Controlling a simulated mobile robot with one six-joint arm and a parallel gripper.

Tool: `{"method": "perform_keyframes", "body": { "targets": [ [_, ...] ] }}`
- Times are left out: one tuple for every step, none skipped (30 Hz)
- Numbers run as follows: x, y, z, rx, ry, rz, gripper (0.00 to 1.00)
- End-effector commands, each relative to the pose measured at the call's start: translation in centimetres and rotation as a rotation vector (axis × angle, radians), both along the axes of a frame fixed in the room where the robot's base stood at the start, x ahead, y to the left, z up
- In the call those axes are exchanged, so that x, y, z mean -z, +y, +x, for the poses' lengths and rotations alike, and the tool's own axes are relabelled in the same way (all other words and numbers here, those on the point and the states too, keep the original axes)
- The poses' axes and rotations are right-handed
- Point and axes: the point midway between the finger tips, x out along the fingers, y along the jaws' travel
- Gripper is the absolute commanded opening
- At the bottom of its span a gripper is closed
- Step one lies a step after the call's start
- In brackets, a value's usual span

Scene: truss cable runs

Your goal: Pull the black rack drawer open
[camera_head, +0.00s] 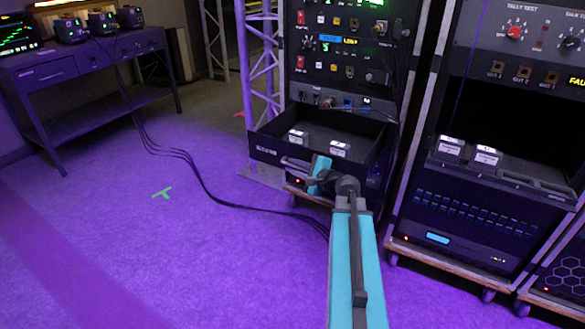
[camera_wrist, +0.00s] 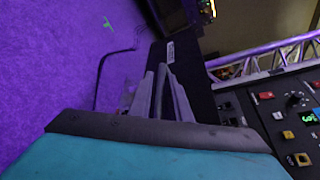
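The black rack drawer (camera_head: 268,148) stands pulled out from the middle rack in the head view, its tray open at the top. Two small boxes with white labels sit inside it. My gripper (camera_head: 290,163) is at the drawer's front, partly over its lower edge. In the wrist view, my gripper's fingers (camera_wrist: 164,70) come close together at the tips, beside the dark drawer front (camera_wrist: 182,72). They look shut, but I cannot see whether a handle is between them.
A second rack (camera_head: 470,220) with a tray holding labelled boxes stands at the right. A purple table (camera_head: 90,55) with small devices is at the far left. Black cables (camera_head: 200,182) run across the floor toward my arm.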

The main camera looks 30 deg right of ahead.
Motion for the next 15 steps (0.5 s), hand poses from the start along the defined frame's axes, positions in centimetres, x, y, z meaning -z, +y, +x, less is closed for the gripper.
{"method": "perform_keyframes", "body": {
  "targets": [
    [-0.1,0.0,-0.3,0.0,0.0,0.0,0.17],
    [-0.2,0.0,-0.5,0.0,0.0,0.0,0.17],
    [-0.3,0.0,-0.8,0.0,0.0,0.0,0.17],
    [-0.3,0.0,-1.1,0.0,0.0,0.0,0.17],
    [-0.4,-0.1,-1.4,0.002,0.0,0.001,0.17],
    [-0.5,-0.2,-1.9,0.002,0.0,0.001,0.17],
    [-0.6,-0.2,-2.2,0.002,0.0,0.0,0.17],
    [-0.7,-0.2,-2.6,0.002,0.0,0.0,0.17],
    [-0.8,-0.2,-3.1,0.002,0.0,0.0,0.17],
    [-0.9,-0.3,-3.6,0.002,0.0,0.0,0.17],
    [-1.0,-0.4,-4.0,0.003,0.0,0.001,0.17],
    [-1.1,-0.5,-4.6,0.004,0.0,0.001,0.17],
    [-1.2,-0.5,-5.0,0.004,0.0,0.001,0.17],
    [-1.3,-0.5,-5.5,0.004,0.0,0.0,0.17],
    [-1.6,-0.7,-5.9,0.003,0.001,0.001,0.17]
  ]
}}
